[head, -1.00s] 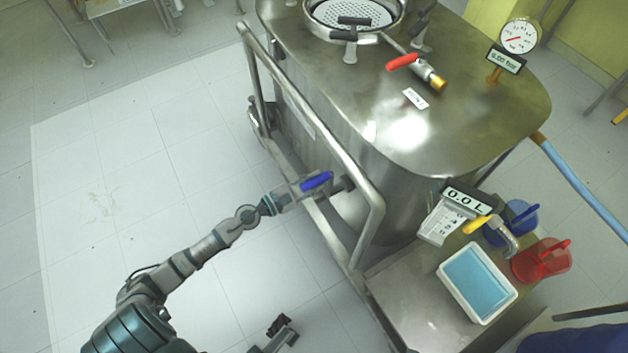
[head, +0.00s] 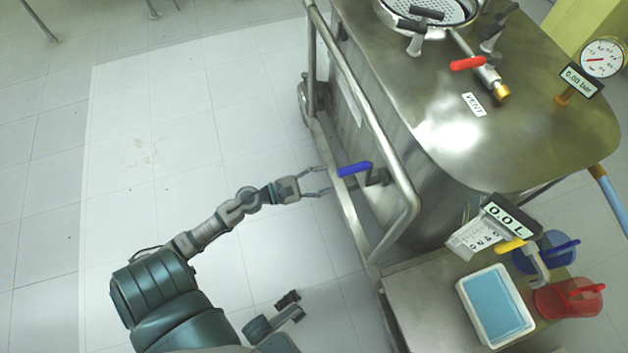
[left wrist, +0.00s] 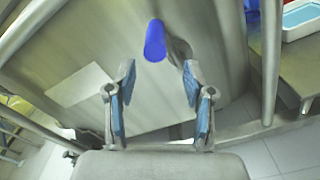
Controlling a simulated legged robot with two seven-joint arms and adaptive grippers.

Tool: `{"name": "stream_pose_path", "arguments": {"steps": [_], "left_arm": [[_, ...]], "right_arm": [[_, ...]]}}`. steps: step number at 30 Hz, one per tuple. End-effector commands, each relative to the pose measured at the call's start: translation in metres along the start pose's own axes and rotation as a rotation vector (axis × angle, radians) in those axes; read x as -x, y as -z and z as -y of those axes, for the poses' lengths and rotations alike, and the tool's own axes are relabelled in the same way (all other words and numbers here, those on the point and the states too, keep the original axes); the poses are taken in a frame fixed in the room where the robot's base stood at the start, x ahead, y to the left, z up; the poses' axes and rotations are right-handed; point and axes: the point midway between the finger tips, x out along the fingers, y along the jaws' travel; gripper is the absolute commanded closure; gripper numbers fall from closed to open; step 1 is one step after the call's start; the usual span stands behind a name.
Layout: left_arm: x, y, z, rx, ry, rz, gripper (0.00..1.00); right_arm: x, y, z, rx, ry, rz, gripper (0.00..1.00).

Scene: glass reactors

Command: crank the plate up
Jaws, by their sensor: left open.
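A blue crank handle (head: 355,168) sticks out from a short metal arm on the side of the steel vessel (head: 440,125), near the frame rail. My left gripper (head: 325,182) is open and empty, just left of the handle and apart from it. In the left wrist view the blue handle (left wrist: 155,40) lies ahead, beyond the gap between the open fingertips (left wrist: 158,78). The perforated plate (head: 437,8) shows in the round opening on top of the vessel, cut by the top edge. My right gripper cannot be made out.
A tubular rail (head: 375,120) runs beside the handle. A red-handled valve (head: 468,63) and a gauge (head: 603,57) are on the vessel top. A display (head: 508,215) reads 0.0 L. A white tub (head: 497,305) and red jug (head: 568,298) stand lower right. The floor at left is clear.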

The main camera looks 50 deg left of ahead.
Motion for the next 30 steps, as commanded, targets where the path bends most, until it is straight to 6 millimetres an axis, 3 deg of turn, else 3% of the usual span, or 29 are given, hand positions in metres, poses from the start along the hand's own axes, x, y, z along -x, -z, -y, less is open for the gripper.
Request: {"name": "stream_pose_path", "arguments": {"steps": [3,9,26,30], "left_arm": [[0.020,0.002,0.001,0.002,0.000,-0.003,0.47],[0.033,0.002,0.001,0.000,0.001,-0.001,0.47],[0.033,0.001,0.001,0.003,0.002,0.000,0.47],[0.029,-0.015,0.020,0.185,0.030,0.054,0.47]], "right_arm": [[0.000,0.000,0.000,0.000,0.000,0.001,1.00],[0.000,0.000,0.000,0.000,0.001,0.001,1.00],[0.000,-0.002,0.000,0.000,0.001,0.003,1.00],[0.000,0.000,0.000,0.000,0.000,0.001,1.00]]}}
